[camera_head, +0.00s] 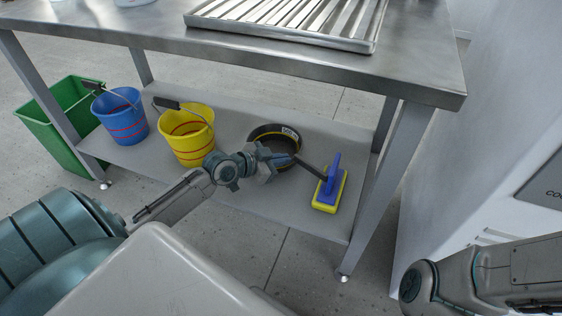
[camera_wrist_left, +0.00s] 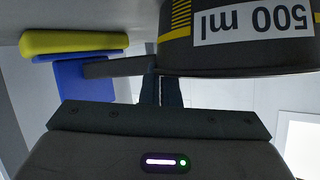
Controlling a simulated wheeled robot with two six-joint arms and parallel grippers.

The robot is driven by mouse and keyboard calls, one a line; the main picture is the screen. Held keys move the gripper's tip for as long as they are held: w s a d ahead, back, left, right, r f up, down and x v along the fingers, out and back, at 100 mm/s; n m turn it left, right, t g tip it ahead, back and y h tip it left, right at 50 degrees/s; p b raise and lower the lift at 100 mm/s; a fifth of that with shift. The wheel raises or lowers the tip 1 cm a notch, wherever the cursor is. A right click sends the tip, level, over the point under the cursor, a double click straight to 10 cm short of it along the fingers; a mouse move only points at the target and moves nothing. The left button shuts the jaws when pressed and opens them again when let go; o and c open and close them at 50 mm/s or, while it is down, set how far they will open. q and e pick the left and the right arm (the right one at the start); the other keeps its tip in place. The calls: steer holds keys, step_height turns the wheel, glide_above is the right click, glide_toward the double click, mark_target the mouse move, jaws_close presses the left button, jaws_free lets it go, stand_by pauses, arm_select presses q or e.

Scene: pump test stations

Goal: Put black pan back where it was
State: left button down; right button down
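In the left wrist view the black pan (camera_wrist_left: 230,58) fills the upper right, upside down. There my left gripper (camera_wrist_left: 161,88) has its fingers close together at the edge of the pan's rim, and they look shut on it. The fingertips are partly hidden. I cannot tell whether the pan's base touches the shelf. My right gripper is out of view.
A yellow bucket (camera_head: 188,135) and a blue bucket (camera_head: 120,117) stand left. The steel tabletop (camera_head: 300,58) overhangs the shelf (camera_head: 235,195). A table leg (camera_head: 375,190) stands right.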

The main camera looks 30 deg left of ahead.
arm_select(q)
steer(key=c, duration=1.7)
jaws_free()
